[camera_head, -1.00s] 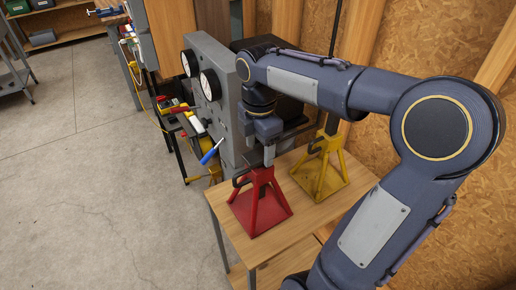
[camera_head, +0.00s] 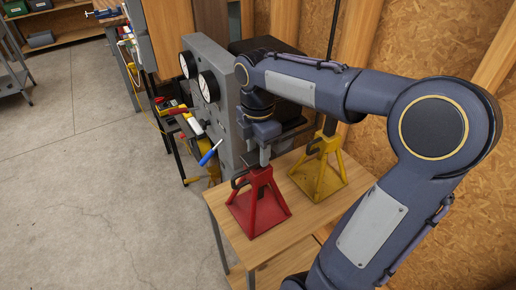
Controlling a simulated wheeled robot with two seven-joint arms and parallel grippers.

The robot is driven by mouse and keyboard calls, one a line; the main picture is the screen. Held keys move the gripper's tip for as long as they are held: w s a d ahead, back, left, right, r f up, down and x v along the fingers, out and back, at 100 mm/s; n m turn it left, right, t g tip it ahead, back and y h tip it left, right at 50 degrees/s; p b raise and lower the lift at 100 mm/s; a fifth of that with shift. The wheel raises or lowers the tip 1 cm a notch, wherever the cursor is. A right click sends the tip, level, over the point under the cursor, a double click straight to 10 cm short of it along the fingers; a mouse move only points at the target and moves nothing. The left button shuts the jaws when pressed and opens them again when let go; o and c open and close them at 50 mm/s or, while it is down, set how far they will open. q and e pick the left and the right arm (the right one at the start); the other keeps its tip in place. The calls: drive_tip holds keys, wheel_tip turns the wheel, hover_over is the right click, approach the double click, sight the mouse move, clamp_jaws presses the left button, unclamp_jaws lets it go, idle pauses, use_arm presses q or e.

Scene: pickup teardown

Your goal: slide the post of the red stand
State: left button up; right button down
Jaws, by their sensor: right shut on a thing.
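The red stand (camera_head: 258,204) is upright on a small wooden table, with its splayed legs on the tabletop. Its grey post (camera_head: 265,155) sticks up out of the top of the red frame. My right gripper (camera_head: 264,142) points down from above and is shut on the upper end of the post; the fingers partly hide the post's top. My left gripper is out of view.
A yellow stand (camera_head: 320,172) is close behind and right of the red one on the wooden table (camera_head: 262,247). A grey panel with gauges (camera_head: 208,87) rises just left of my gripper. A blue-handled tool (camera_head: 210,152) juts out near it. Open floor lies to the left.

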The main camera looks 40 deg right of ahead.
wheel_tip(320, 180, up, 9)
drive_tip(key=p, duration=0.7)
drive_tip(key=shift+r, duration=0.2)
drive_tip(key=shift+w, duration=0.1)
drive_tip(key=c, duration=0.9)
unclamp_jaws()
drive_tip(key=shift+o, duration=0.3)
wheel_tip(320, 180, up, 8)
hover_over(258, 154)
drive_tip(key=shift+f, duration=0.1)
